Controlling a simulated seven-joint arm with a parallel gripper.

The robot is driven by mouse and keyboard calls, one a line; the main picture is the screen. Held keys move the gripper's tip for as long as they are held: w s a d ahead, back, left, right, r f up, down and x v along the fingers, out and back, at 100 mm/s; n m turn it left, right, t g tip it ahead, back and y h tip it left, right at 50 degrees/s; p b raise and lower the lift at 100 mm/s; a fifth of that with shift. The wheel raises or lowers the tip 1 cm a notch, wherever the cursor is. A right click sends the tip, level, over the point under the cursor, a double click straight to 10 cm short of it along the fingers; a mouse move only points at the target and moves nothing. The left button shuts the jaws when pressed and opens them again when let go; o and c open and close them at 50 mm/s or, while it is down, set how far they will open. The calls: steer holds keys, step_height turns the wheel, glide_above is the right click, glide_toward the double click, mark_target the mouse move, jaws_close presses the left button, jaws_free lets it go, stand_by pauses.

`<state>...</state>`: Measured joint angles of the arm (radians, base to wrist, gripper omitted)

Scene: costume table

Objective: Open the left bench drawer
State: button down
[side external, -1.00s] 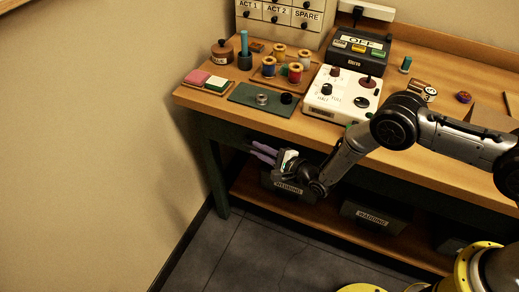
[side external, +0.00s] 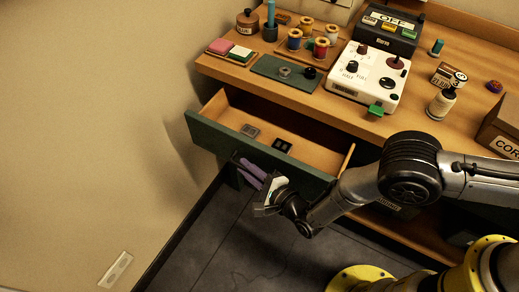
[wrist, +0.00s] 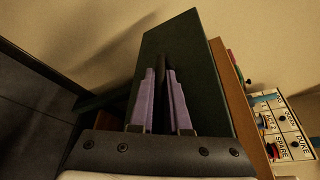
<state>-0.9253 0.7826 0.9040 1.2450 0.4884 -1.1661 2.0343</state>
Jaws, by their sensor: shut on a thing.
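The left bench drawer (side external: 304,134) stands well open in the side external view, pulled out from under the benchtop. Its green front (side external: 216,141) also fills the middle of the wrist view (wrist: 205,85). A dark handle (wrist: 161,68) on the front shows between the two purple fingers in the wrist view. My gripper (side external: 250,171) is at the outside of the drawer front, its fingers shut on the handle. The fingers hide part of the handle. Inside the drawer lie a small grey square item (side external: 250,130) and a small black item (side external: 283,145).
A cardboard box (side external: 503,128) is at the right. The floor (side external: 225,245) in front of the drawer is clear.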

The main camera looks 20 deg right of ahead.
steer(key=shift+s+a, duration=1.6)
steer(key=shift+s, duration=0.05)
steer(key=c, duration=0.9)
jaws_free()
steer(key=shift+s+d+r, duration=0.35)
steer(key=shift+s+r, duration=0.35)
steer(key=shift+r, duration=0.65)
steer(key=shift+s+d+r, duration=0.4)
steer(key=shift+s+r, duration=0.35)
steer(key=shift+r, duration=0.6)
steer(key=shift+s+d+r, duration=0.35)
steer(key=shift+s+r, duration=0.35)
steer(key=shift+r, duration=0.65)
